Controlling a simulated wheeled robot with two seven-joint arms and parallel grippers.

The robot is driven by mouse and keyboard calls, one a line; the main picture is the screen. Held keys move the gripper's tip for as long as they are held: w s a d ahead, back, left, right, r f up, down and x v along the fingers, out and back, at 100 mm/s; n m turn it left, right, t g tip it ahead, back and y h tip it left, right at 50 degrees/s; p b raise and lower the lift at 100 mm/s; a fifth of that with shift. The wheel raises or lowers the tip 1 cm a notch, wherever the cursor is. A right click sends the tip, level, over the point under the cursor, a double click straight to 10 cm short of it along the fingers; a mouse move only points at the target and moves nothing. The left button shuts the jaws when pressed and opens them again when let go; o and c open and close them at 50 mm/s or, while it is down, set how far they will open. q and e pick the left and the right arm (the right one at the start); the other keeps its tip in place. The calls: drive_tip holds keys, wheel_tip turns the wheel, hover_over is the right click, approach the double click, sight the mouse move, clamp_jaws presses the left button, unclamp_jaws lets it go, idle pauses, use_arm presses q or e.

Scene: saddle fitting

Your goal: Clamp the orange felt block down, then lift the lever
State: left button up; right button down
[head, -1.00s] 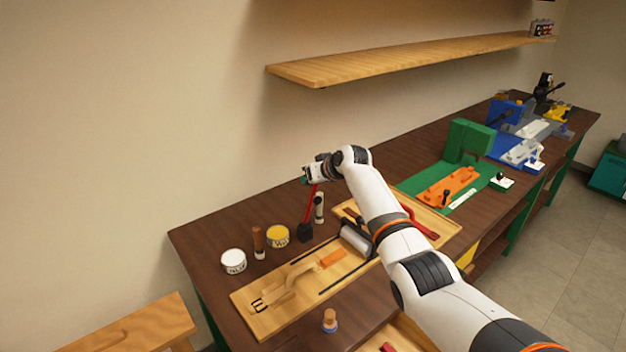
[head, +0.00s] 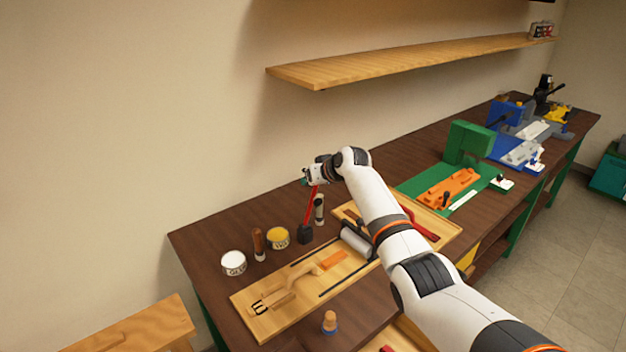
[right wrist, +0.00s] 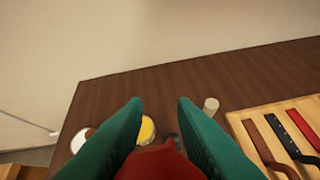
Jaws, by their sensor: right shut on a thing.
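My right gripper (head: 308,181) is shut on a red lever (head: 309,204) above the back of the bench. The lever stands steeply, its lower end at a black block (head: 305,234). In the right wrist view the green fingers (right wrist: 160,103) have the red lever (right wrist: 158,163) between them. An orange block (head: 333,260), apparently the felt block, lies on a wooden board (head: 246,300), next to a grey roller (head: 355,241). Whether anything presses on it I cannot tell. My left gripper is not in view.
A white tin (head: 233,262), a yellow tin (head: 278,237) and a brown-handled tool (head: 258,243) stand behind the board. A strap with a buckle lies on it. A green fixture (head: 468,143) is farther right. A shelf (head: 400,60) hangs above.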

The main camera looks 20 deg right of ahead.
drive_tip(key=shift+s+a+f, duration=0.15)
drive_tip(key=shift+f, duration=0.4)
drive_tip(key=c, duration=1.5)
unclamp_jaws()
drive_tip(key=shift+o, duration=1.3)
drive_tip(key=shift+a, duration=0.1)
drive_tip(key=shift+o, duration=0.2)
drive_tip(key=shift+w, duration=0.4)
drive_tip(key=shift+v, duration=1.2)
drive_tip(key=b+v, duration=0.2)
drive_tip(key=v, duration=0.7)
drive_tip(key=shift+s+r, duration=0.2)
drive_tip(key=shift+r, duration=0.1)
